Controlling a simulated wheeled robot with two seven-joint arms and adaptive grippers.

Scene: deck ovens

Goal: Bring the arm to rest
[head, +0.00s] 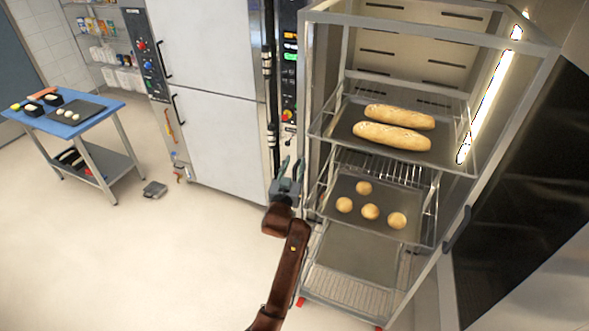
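My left arm (290,262) reaches up from the bottom middle of the head view. My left gripper (291,168) is at its end, fingers pointing up and away, with a gap between them and nothing held. It shows in front of the left edge of the open oven rack (325,125); I cannot tell whether it touches the frame. My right gripper is not in view.
The rack holds a tray (350,115) with two long loaves (392,137) above a tray (340,190) of several round rolls (370,211). A blue-topped table (105,100) stands far left. The floor (130,250) at left is mostly clear.

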